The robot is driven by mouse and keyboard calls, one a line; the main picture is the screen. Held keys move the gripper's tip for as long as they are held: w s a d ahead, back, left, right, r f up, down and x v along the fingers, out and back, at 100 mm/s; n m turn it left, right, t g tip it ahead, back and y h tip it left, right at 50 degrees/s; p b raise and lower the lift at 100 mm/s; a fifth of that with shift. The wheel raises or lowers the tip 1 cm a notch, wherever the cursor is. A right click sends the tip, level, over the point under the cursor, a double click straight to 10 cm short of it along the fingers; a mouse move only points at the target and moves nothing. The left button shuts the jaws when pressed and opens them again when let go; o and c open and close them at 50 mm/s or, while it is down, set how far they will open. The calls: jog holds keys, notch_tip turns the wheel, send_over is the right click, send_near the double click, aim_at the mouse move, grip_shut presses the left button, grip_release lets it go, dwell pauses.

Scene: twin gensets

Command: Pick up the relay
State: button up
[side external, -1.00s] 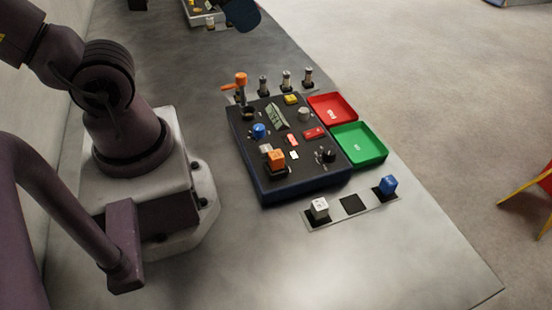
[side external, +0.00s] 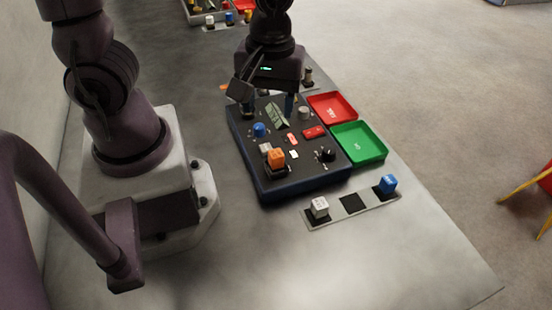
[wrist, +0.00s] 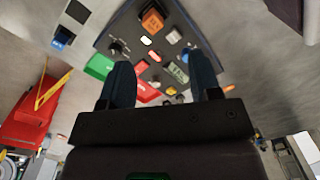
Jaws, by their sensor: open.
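No part is readably marked as the relay. Candidates are block-shaped: an orange block (side external: 276,158) seated on the near part of the dark panel (side external: 305,188), a white block (side external: 319,208) and a blue block (side external: 387,185) in a grey strip with an empty dark socket (side external: 352,204) between them. The orange block also shows in the wrist view (wrist: 153,19), and the blue block shows at its upper left (wrist: 62,38). My gripper (side external: 268,104) is open and empty over the far part of the panel; its two fingers (wrist: 160,72) point toward the panel. It hides the far-left lever and most posts.
A red tray (side external: 332,107) and a green tray (side external: 358,143) adjoin the panel's right side. Knobs, a blue button (side external: 259,130) and a black knob (side external: 326,155) stand up from the panel. The grey table is clear in front. Another panel stands at the back.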

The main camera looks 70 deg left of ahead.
aim_at(276, 153)
jog(key=f+n, duration=0.4)
jog(key=f, duration=0.1)
jog(key=w+f+n, duration=0.1)
jog(key=f+n, duration=0.1)
jog(key=f, duration=0.1)
jog(key=shift+w+a+f, duration=0.1)
jog(key=shift+f, duration=1.3)
jog(key=shift+w+a+f, duration=0.1)
jog(key=shift+f, duration=1.25)
jog(key=shift+c, duration=0.2)
grip_shut()
jog(key=shift+r, duration=0.15)
